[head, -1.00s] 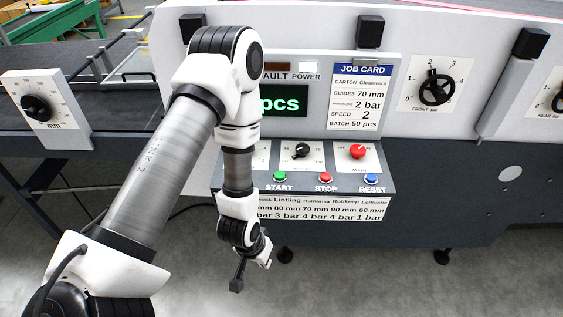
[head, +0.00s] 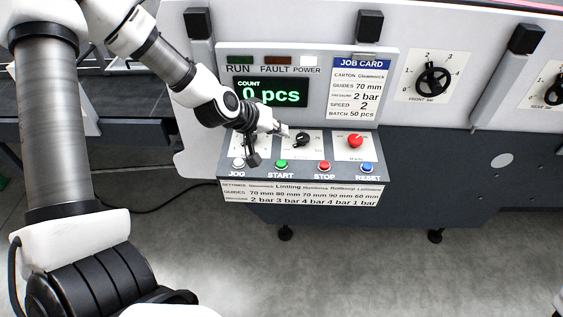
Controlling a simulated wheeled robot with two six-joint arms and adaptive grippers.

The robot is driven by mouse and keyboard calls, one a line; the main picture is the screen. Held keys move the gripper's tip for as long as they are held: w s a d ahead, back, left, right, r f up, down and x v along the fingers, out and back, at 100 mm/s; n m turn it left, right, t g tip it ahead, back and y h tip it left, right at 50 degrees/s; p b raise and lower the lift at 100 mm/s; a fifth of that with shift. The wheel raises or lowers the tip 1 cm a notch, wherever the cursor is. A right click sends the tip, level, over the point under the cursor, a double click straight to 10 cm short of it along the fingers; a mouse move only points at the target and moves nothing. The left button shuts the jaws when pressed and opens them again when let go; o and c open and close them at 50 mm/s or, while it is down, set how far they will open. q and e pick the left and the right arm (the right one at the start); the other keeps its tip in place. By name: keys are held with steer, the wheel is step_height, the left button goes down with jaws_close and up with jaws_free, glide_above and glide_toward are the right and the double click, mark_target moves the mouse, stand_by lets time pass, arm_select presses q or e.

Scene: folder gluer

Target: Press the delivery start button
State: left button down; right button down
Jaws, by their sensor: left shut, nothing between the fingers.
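The green START button (head: 281,164) is on the sloped control panel (head: 310,172), between the white JOG button (head: 238,162) and the red STOP button (head: 324,166). My left gripper (head: 254,159) is shut and empty. Its dark fingertips show over the panel, between the JOG and START buttons and just left of START. I cannot tell their height above the panel. The START button is in full view. My right gripper is not in view.
The blue RESET button (head: 367,168) is at the panel's right. A black knob (head: 302,140) and a red MAIN knob (head: 355,141) stand behind the buttons. The count display (head: 270,93) reads 0 pcs. Free floor lies in front.

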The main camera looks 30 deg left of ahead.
mark_target(279, 163)
arm_select(q)
step_height(279, 163, down, 8)
steer(key=b, duration=0.7)
steer(key=shift+f+b, duration=0.4)
steer(key=shift+b, duration=0.05)
stand_by(0.6)
steer(key=shift+f+b, duration=0.3)
steer(key=shift+f, duration=0.1)
